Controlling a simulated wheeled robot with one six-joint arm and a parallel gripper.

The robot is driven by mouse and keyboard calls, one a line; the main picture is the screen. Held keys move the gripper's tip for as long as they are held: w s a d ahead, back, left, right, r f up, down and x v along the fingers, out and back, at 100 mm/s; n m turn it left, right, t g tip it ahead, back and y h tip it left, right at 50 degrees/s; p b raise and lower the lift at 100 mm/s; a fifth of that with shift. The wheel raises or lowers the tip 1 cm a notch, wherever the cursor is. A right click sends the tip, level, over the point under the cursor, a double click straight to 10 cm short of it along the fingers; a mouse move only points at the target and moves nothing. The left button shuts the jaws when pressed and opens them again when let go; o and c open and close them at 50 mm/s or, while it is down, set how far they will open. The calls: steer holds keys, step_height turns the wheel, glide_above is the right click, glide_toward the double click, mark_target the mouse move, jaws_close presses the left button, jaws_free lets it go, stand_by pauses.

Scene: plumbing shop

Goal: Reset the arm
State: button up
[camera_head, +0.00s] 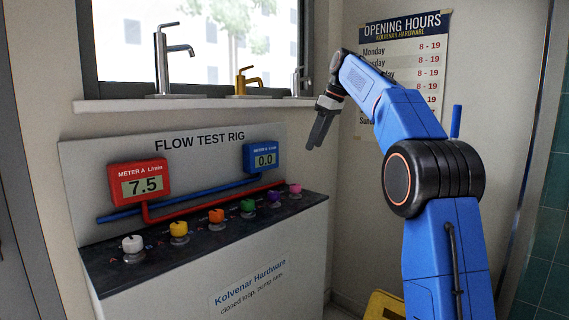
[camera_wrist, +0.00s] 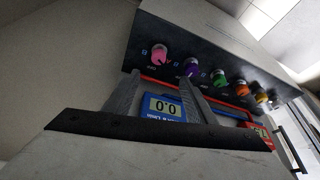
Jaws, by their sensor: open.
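My blue arm rises at the right of the head view and bends over to the left. My gripper (camera_head: 321,128) hangs from its end, fingers pointing down, in front of the wall to the right of the flow test rig (camera_head: 90,160). In the wrist view the two grey fingers of my gripper (camera_wrist: 157,90) are apart with nothing between them. The blue meter (camera_wrist: 163,107) reading 0.0 shows behind them. The pink knob (camera_wrist: 160,56) is beyond the fingertips, not touched.
The rig carries a red meter (camera_head: 140,182) reading 7.5 and a row of knobs, from a white knob (camera_head: 132,244) to pink. Taps, including a tall chrome one (camera_head: 166,60), stand on the window sill (camera_head: 200,103). An opening hours sign (camera_head: 427,60) hangs behind my arm. A yellow object (camera_head: 382,305) is low beside it.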

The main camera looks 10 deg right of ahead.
steer(key=s+f+m+t+h, duration=0.1)
steer(key=s+f+m, duration=0.3)
steer(key=s, duration=1)
steer(key=s+f+m+h, duration=0.1)
steer(key=s+f+m, duration=0.1)
steer(key=s+f, duration=0.8)
steer(key=s+f+m, duration=0.2)
steer(key=s+f, duration=0.8)
steer(key=s, duration=0.3)
steer(key=s+f+m+t+h, duration=0.1)
steer(key=s+f+m, duration=0.1)
steer(key=s+f, duration=0.9)
steer(key=s, duration=0.3)
steer(key=shift+d+f, duration=0.3)
steer(key=shift+d, duration=0.1)
